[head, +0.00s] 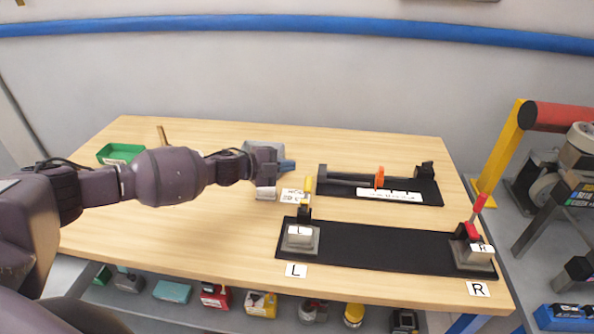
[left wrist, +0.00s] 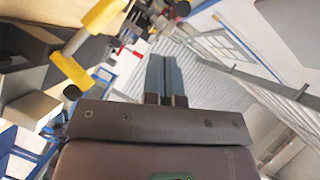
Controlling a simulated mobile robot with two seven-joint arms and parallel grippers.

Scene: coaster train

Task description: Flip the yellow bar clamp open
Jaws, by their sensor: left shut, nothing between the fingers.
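A yellow handle (head: 308,185) stands upright above the black clamp base (head: 304,212) at the left block marked L. In the left wrist view a yellow clamp part (left wrist: 72,68) with dark ends shows at upper left, to the left of my fingers. My left gripper (head: 287,165) is shut and empty, a little behind and to the left of the yellow handle in the head view. Its fingers lie together in the left wrist view (left wrist: 166,78) and look apart from the yellow part. My right gripper is not in view.
A front black plate (head: 375,245) carries the L block (head: 300,236) and an R block (head: 474,252) with a red handle (head: 478,203). Behind it is another black fixture with an orange clamp (head: 379,177). A green bin (head: 120,153) stands far left. The front left tabletop is clear.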

